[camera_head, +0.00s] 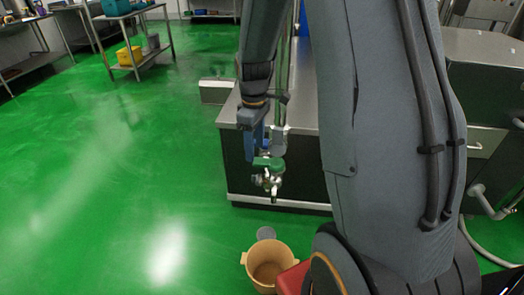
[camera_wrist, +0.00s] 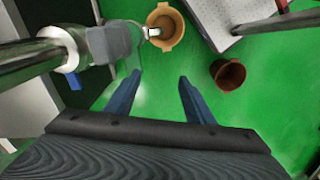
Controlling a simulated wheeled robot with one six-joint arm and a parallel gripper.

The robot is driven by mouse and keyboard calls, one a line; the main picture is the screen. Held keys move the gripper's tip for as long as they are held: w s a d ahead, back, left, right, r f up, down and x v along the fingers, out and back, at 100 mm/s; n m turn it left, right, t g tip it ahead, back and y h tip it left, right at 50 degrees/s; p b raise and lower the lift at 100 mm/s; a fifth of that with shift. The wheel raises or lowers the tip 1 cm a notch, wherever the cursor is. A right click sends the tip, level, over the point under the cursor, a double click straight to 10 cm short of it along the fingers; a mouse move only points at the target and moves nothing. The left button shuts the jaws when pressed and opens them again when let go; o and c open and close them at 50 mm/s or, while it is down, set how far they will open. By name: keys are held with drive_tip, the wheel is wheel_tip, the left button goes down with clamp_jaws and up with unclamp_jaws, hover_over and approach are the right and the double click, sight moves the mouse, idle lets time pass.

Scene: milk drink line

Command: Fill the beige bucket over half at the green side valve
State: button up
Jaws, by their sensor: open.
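The beige bucket (camera_head: 269,265) stands upright on the green floor, low in the head view. It also shows at the top of the wrist view (camera_wrist: 167,22). No liquid can be made out in it. The green side valve (camera_head: 268,163) with metal fittings is at the corner of a steel-topped unit, above and behind the bucket in the picture. In the wrist view, a metal pipe and grey fitting (camera_wrist: 110,42) end near the bucket's rim. My gripper (camera_wrist: 158,82) is open, with nothing between its blue fingers. In the head view it is close to the valve; contact cannot be told.
A brown pot (camera_wrist: 228,73) and a pale speckled panel (camera_wrist: 250,18) are near the bucket in the wrist view. The steel-topped unit (camera_head: 235,180) blocks the middle. Shelves with a yellow container (camera_head: 128,56) stand far left. Green floor at left is clear.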

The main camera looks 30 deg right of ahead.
sight(260, 160)
drive_tip(key=w+d+n, duration=0.1)
drive_tip(key=w+d+f+p, duration=0.1)
drive_tip(key=w+d+n, duration=0.1)
drive_tip(key=w, duration=0.1)
drive_tip(key=shift+d+f+n, duration=0.3)
drive_tip(key=shift+w+d+f+p, duration=0.25)
drive_tip(key=shift+w+f+p, duration=0.05)
drive_tip(key=shift+f, duration=0.1)
drive_tip(key=shift+f+p, duration=0.75)
drive_tip(key=shift+f, duration=2.95)
clamp_jaws()
